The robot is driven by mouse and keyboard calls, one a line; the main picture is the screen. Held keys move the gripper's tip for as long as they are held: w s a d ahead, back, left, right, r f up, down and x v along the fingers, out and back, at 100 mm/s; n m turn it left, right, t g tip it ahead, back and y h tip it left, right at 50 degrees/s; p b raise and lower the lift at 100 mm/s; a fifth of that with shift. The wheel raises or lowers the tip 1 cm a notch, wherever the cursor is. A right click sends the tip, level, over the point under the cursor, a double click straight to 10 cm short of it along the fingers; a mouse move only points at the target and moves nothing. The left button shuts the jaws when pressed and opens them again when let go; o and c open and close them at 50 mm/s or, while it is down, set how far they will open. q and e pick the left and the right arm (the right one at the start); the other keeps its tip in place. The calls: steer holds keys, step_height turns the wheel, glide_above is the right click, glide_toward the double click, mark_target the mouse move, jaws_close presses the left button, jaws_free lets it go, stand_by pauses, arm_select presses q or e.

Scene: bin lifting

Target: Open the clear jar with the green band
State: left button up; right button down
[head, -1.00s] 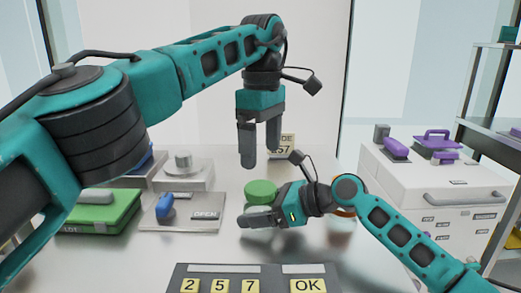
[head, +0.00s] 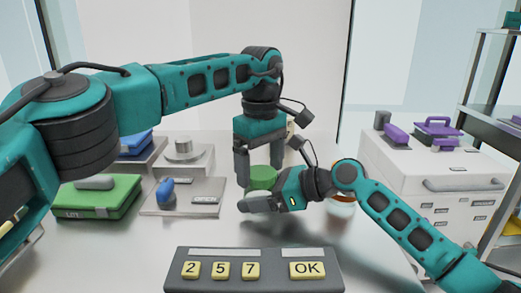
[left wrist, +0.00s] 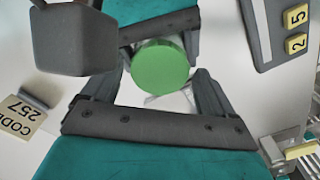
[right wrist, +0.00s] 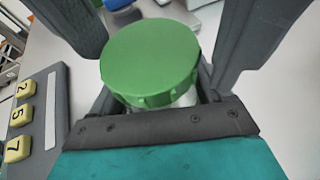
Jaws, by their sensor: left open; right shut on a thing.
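The jar's green lid (head: 263,178) shows in the head view, with the jar body mostly hidden behind my right gripper. In the right wrist view the round green lid (right wrist: 150,62) sits on the clear jar (right wrist: 178,98). My right gripper (head: 258,203) is shut on the jar below the lid. My left gripper (head: 270,166) points down over the jar, open, with its fingers on either side of the lid. In the left wrist view the lid (left wrist: 160,66) lies between the open fingers, and I cannot tell whether they touch it.
A keypad (head: 255,270) with keys 2, 5, 7 and OK stands in front. A green box (head: 98,196) and a plate with a blue handle (head: 167,190) are at left. A white drawer cabinet (head: 435,180) with purple things stands at right. A code card (left wrist: 22,116) is nearby.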

arm_select(q)
steer(key=shift+f, duration=0.2)
steer(key=shift+c, duration=0.2)
steer(key=c, duration=1)
steer(key=n, duration=0.5)
steer(key=shift+n, duration=0.3)
steer(key=shift+c, duration=0.2)
steer(key=n, duration=0.4)
steer(key=shift+r+n, duration=0.1)
steer(key=shift+n, duration=0.2)
steer(key=o, duration=1.2)
steer(key=shift+c, duration=0.2)
